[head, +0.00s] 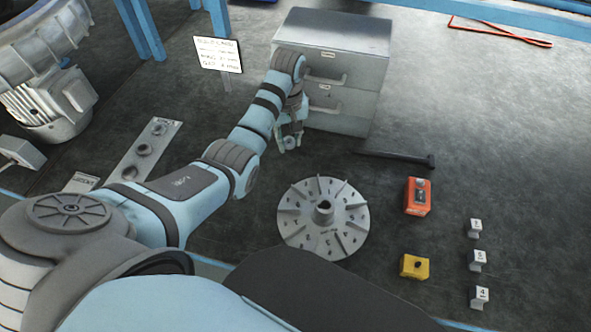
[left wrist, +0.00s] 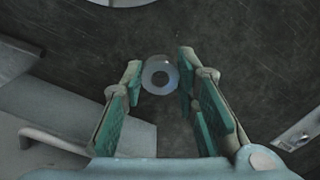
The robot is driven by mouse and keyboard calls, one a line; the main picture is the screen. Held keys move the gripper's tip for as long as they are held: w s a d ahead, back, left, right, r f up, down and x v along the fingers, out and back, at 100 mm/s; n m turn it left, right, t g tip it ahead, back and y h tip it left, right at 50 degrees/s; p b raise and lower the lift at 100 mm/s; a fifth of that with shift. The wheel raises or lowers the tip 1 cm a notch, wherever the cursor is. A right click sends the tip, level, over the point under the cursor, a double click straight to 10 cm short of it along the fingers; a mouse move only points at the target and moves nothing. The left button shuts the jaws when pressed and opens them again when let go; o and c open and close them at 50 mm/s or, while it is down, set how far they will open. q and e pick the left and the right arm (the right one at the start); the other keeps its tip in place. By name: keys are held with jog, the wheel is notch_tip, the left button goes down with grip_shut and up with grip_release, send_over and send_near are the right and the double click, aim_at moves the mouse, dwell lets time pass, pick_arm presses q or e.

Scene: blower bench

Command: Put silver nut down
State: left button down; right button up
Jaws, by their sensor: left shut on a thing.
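The silver nut (left wrist: 160,75) is a pale metal ring seen end-on between the fingertips of my left gripper (left wrist: 161,80) in the left wrist view. In the head view my left gripper (head: 288,138) points down in front of the grey drawer cabinet, shut on the nut (head: 290,143). The dark bench top (head: 420,140) lies below; how far the nut is above it is hard to tell. My right gripper is not in view.
The grey drawer cabinet (head: 340,45) stands close behind the gripper. The finned impeller disc (head: 300,222) lies in front, and a black-handled tool (head: 395,157) lies to the right. A red-orange box (head: 418,198), a yellow block (head: 414,267) and several numbered markers (head: 476,260) stand further right.

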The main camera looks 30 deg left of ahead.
aim_at(290, 168)
pick_arm(q)
notch_tip(290, 168, down, 11)
jog(key=b, duration=0.2)
jog(key=shift+w+r+b, duration=0.15)
jog(key=shift+r+b, duration=0.05)
jog(key=shift+b, duration=0.15)
jog(key=shift+a+f, duration=0.1)
jog(key=c, duration=1.2)
grip_release()
jog(key=shift+c, duration=0.2)
jog(key=shift+o, duration=0.4)
notch_tip(290, 168, up, 12)
jog(key=p, duration=0.3)
jog(key=shift+p, duration=0.4)
notch_tip(290, 168, down, 12)
jog(key=m, duration=0.5)
jog(key=m+t, duration=0.1)
jog(key=m, duration=0.4)
jog(key=shift+a, duration=0.15)
